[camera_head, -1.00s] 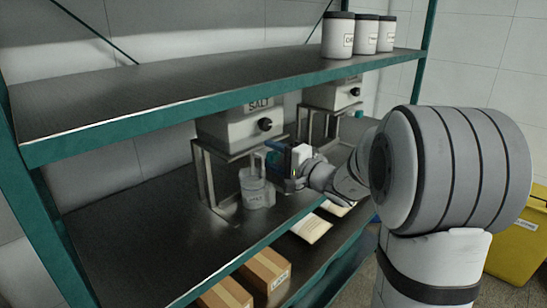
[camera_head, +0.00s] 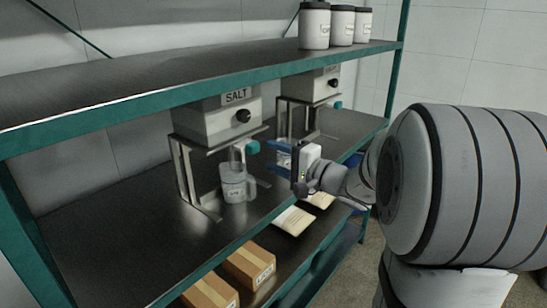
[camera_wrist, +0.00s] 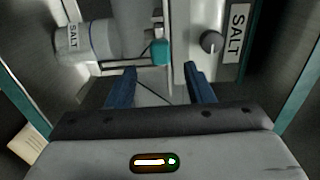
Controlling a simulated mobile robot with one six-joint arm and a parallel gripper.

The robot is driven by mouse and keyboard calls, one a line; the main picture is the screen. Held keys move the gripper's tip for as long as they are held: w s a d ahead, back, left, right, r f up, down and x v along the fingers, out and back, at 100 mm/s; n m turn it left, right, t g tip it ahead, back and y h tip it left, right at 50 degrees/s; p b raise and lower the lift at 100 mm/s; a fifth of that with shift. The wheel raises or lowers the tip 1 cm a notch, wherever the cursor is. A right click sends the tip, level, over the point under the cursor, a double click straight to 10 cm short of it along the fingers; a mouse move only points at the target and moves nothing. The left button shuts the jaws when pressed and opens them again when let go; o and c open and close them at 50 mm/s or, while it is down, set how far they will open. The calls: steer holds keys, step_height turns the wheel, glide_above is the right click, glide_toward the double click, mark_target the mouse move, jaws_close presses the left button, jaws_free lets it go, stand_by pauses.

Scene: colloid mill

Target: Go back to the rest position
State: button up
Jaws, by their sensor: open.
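My gripper (camera_head: 273,158) is open and empty, with blue fingers, above the lower shelf's front part. It is to the right of the clear measuring jug (camera_head: 234,190) and apart from it. The jug stands upright under the salt dispenser (camera_head: 218,122). In the wrist view my gripper's fingers (camera_wrist: 160,82) are spread with nothing between them. The jug (camera_wrist: 92,42) with its SALT label lies beyond them at the upper left, and the dispenser's black knob (camera_wrist: 210,42) is at the upper right. The jug's contents cannot be made out.
A second dispenser (camera_head: 310,85) stands further right on the same rack. The upper shelf (camera_head: 150,85) hangs above my gripper and carries white jars (camera_head: 315,27). Cardboard boxes (camera_head: 248,262) and paper packets (camera_head: 293,220) lie on the level below. Free floor shows at the right.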

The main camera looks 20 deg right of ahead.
steer(key=s+a+f+n+g+p, duration=0.1)
steer(key=s+a+f+n+g, duration=0.55)
steer(key=s+a+g, duration=0.5)
steer(key=s+d+f+n+h, duration=0.2)
steer(key=s+d+h, duration=0.2)
steer(key=s, duration=0.3)
steer(key=s+d+f+n+h+p, duration=0.1)
steer(key=s+d+f+n+h, duration=0.1)
steer(key=s+d+h, duration=0.3)
steer(key=shift+s+f+h, duration=0.6)
steer(key=shift+s+h, duration=0.2)
steer(key=shift+s, duration=0.1)
steer(key=shift+g, duration=0.25)
steer(key=shift+c, duration=0.2)
